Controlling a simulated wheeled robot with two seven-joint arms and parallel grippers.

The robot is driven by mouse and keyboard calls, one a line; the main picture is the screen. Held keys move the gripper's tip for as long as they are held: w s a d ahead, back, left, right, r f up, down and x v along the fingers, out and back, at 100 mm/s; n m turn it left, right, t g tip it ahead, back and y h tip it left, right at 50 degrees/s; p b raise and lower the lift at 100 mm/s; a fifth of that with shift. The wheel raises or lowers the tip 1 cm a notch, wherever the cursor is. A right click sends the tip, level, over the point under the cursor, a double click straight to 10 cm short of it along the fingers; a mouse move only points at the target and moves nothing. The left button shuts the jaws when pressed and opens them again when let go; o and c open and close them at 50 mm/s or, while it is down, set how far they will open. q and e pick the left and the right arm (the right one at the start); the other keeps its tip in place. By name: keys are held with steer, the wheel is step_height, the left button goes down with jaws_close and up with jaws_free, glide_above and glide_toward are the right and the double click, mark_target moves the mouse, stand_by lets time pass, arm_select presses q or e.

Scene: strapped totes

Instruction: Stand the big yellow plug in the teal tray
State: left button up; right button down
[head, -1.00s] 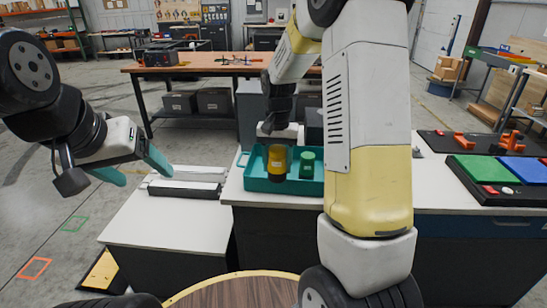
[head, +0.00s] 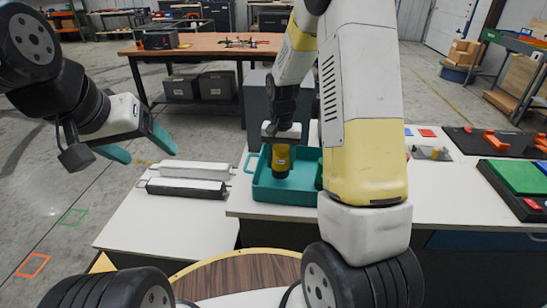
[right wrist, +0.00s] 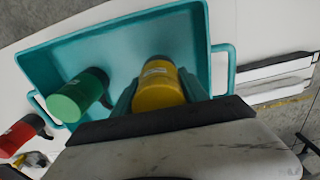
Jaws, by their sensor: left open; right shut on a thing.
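The big yellow plug (head: 281,163) is upright inside the teal tray (head: 290,195), with its dark end down in the head view. My right gripper (head: 281,143) is over it and shut on it. In the right wrist view the yellow plug (right wrist: 158,86) sits between the teal fingers (right wrist: 157,92) of that gripper, inside the tray (right wrist: 100,42). I cannot tell whether its lower end touches the tray floor. My left gripper (head: 138,149) is open and empty, in the air at the left.
A green plug (right wrist: 80,97) stands in the tray beside the yellow one; my right arm mostly hides it in the head view. White and dark bars (head: 190,180) lie on the lower table at left. A green-and-blue board (head: 515,175) is at right.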

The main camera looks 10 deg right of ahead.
steer(key=shift+f, duration=1.8)
steer(key=shift+f, duration=0.1)
steer(key=c, duration=0.6)
jaws_free()
steer(key=shift+s, duration=0.1)
